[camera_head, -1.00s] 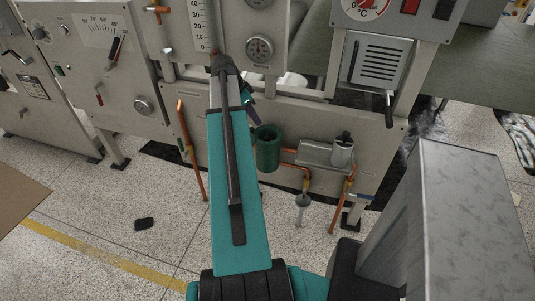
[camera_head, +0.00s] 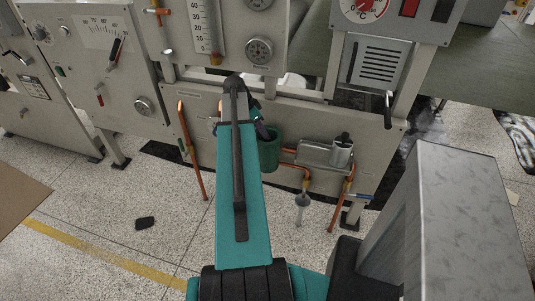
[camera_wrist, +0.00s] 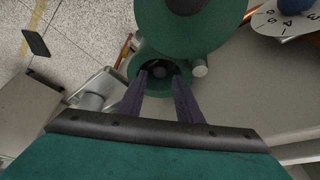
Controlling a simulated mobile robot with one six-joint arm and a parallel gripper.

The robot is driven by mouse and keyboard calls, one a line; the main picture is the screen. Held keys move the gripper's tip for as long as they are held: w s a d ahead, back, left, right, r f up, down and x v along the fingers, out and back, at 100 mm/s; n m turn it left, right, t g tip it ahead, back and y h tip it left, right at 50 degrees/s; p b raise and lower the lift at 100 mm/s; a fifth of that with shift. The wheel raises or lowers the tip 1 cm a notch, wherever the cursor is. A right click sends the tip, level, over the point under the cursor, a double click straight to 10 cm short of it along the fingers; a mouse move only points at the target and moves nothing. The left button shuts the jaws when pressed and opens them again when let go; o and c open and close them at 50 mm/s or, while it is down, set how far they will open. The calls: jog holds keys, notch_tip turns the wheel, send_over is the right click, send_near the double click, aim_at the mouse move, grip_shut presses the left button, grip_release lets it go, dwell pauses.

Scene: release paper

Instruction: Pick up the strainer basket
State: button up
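A green cylindrical housing (camera_head: 270,152) sits on the front of the machine's lower panel, partly hidden by my arm. In the wrist view I look into its round opening (camera_wrist: 136,66). A dark part with a greyish middle, possibly the strainer basket (camera_wrist: 160,70), shows inside. A larger green round piece with a dark centre (camera_wrist: 205,35) lies just above the opening in that view. My gripper (camera_wrist: 161,76) has its two dark fingers apart, with the tips at the opening on either side of the dark part. I cannot tell whether they touch it.
Copper pipes (camera_head: 304,182) and a grey metal cylinder (camera_head: 341,152) are right of the housing. Another copper pipe (camera_head: 194,157) stands to the left. The grey machine panel (camera_head: 375,145) is close behind.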

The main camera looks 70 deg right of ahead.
jog(key=shift+f, duration=0.1)
jog(key=shift+p+x, duration=0.75)
jog(key=shift+x, duration=1.75)
jog(key=shift+d, duration=0.15)
grip_shut()
